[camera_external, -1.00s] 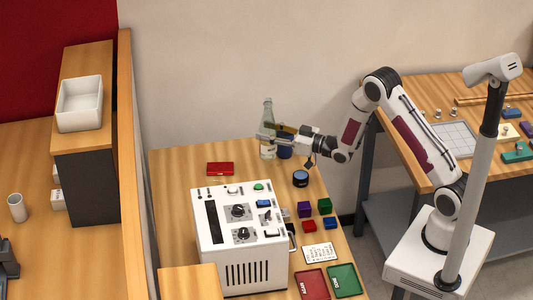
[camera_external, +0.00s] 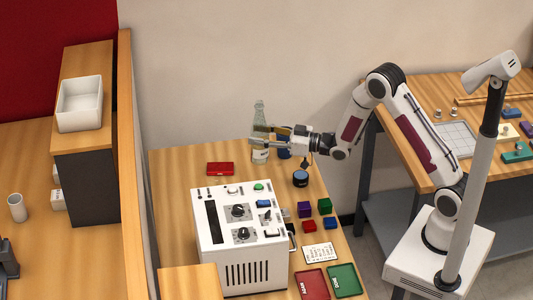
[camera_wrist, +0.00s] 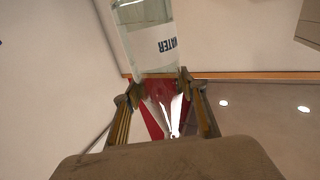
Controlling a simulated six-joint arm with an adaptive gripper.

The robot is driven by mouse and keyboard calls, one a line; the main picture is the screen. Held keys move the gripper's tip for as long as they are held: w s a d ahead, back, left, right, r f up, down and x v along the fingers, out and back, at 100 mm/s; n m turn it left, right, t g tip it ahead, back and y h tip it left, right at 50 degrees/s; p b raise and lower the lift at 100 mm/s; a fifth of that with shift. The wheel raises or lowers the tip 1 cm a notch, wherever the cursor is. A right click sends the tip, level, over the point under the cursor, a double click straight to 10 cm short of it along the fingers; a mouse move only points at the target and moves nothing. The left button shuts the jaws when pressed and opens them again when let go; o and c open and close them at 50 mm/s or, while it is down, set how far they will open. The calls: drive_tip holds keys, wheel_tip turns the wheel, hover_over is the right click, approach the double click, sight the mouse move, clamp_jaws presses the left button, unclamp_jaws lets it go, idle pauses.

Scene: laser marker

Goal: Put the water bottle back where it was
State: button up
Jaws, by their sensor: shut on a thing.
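The water bottle (camera_external: 260,154) is clear with a white label and stands roughly upright at the back of the wooden table (camera_external: 180,182). My gripper (camera_external: 262,134) reaches in from the right and is shut on it, around its upper part. In the wrist view the bottle (camera_wrist: 150,42) shows its "WATER" label between the fingers of my gripper (camera_wrist: 158,82). I cannot tell whether the bottle's base touches the table.
A red box (camera_external: 220,169) lies to the front left. A dark round tin (camera_external: 300,179) and the white control machine (camera_external: 242,240) are nearer the camera. The table's back left is clear.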

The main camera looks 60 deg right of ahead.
sight(259, 151)
drive_tip(key=shift+s+a+r, duration=0.1)
drive_tip(key=shift+a+r, duration=0.15)
drive_tip(key=shift+a, duration=0.1)
drive_tip(key=shift+f, duration=0.1)
drive_tip(key=shift+f, duration=3.05)
drive_tip(key=shift+f, duration=1.85)
drive_tip(key=shift+f, duration=0.1)
drive_tip(key=o, duration=1.6)
drive_tip(key=shift+f, duration=0.1)
